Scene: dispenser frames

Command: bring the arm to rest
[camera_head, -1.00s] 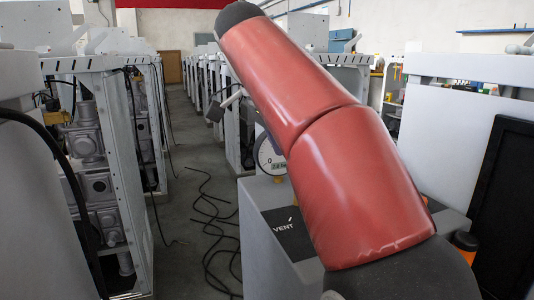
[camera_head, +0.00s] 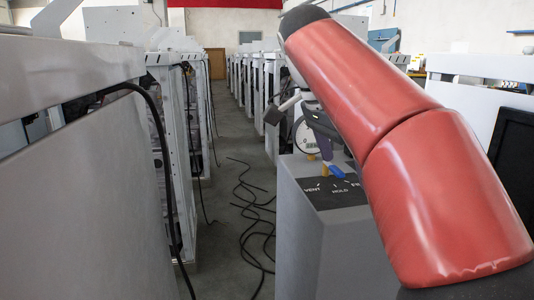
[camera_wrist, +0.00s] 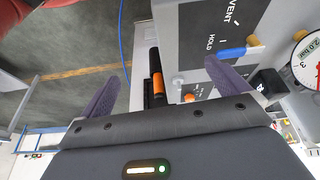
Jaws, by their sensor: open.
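My red arm (camera_head: 400,130) reaches across the right side of the head view, bent over a grey cabinet. My gripper (camera_wrist: 161,70) is open in the wrist view, its two purple fingers wide apart with nothing held between them. The lever also shows in the head view (camera_head: 336,171), on a dark panel (camera_head: 330,193) marked VENT and HOLD.
A round gauge (camera_head: 306,137) stands behind the panel, close to my gripper. An orange and black object (camera_wrist: 156,75) shows between the fingers in the wrist view. Grey cabinets (camera_head: 80,190) line the left side. Black cables (camera_head: 250,210) lie on the aisle floor.

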